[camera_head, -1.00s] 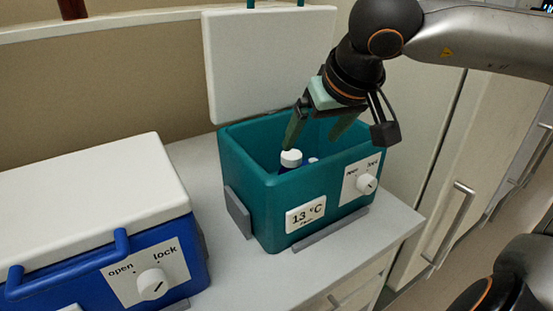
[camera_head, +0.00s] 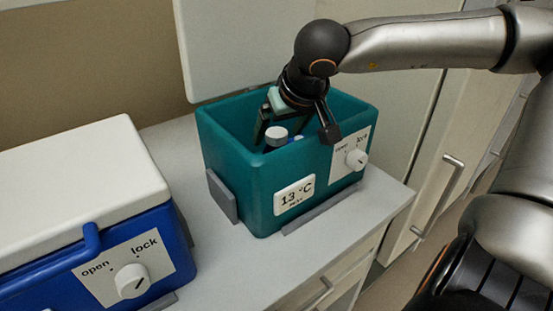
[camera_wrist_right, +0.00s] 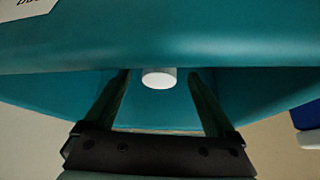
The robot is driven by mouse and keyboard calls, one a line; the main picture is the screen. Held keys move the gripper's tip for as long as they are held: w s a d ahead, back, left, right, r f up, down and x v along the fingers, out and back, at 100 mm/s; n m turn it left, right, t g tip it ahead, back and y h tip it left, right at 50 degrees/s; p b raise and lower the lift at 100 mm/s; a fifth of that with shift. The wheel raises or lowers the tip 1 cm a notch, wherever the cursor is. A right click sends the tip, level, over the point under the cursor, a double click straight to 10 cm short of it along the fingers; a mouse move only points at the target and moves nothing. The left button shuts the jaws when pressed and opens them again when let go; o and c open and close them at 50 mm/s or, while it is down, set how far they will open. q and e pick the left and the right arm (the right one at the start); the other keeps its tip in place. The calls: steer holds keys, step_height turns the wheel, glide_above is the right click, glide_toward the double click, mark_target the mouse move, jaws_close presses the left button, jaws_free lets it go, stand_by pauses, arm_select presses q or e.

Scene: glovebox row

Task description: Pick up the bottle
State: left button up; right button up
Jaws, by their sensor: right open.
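The bottle (camera_head: 276,133) stands inside the open teal cool box (camera_head: 235,190). Only its white cap and a little of its top show in the head view; the rest is hidden by the box wall. My right gripper (camera_head: 279,124) reaches down into the box, fingers open and pointing downward near the cap. In the right wrist view, the white cap (camera_wrist_right: 158,79) shows between the two open fingers, toward their tips. I cannot tell whether a finger touches it. My left gripper is not in view.
A closed blue cool box (camera_head: 70,285) with a white lid stands at the left. The teal box's raised white lid (camera_head: 228,45) stands behind it. A small white item (camera_head: 298,138) sits beside the bottle. The grey counter (camera_head: 255,265) is bare in front.

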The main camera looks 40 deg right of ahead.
steer(key=shift+x, duration=1.45)
steer(key=shift+c, duration=0.2)
steer(key=shift+s, duration=0.1)
jaws_close()
